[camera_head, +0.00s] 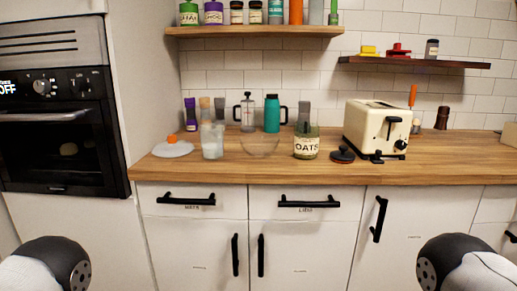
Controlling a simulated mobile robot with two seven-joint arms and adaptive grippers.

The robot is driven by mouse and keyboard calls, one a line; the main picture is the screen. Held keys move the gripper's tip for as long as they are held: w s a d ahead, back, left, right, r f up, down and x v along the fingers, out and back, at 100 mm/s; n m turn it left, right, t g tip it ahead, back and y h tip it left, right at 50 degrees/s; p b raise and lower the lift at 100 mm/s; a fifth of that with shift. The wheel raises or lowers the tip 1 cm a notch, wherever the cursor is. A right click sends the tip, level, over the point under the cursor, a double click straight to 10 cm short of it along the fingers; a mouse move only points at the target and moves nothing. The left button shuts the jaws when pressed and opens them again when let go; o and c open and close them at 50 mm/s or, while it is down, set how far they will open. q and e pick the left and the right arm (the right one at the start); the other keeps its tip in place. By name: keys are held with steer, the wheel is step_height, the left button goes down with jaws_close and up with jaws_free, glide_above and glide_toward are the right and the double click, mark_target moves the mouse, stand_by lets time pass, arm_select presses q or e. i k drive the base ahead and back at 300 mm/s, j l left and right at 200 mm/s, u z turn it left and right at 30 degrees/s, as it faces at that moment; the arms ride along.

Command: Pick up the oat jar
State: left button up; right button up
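The oat jar (306,146) is a glass jar with a label reading OATS. It stands upright near the front of the wooden counter, left of the cream toaster, with a dark grey object rising directly behind it. Black and white rounded parts of my arms show at the bottom left and bottom right corners, low in front of the cabinets and well away from the jar. Neither gripper's fingers can be seen.
The toaster (375,128) and a dark round item (343,155) stand right of the jar. A clear bowl (260,145), a glass (212,141) and a white plate (173,149) are to its left. Shelves hang above the counter (240,172). An oven (62,130) is at far left.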

mark_target(306, 134)
steer(key=i+j, duration=0.2)
steer(key=j, duration=0.2)
steer(key=i+j+z, duration=0.1)
steer(key=j, duration=0.25)
steer(key=i+j+z, duration=0.1)
steer(key=i+j, duration=0.2)
steer(key=j, duration=0.1)
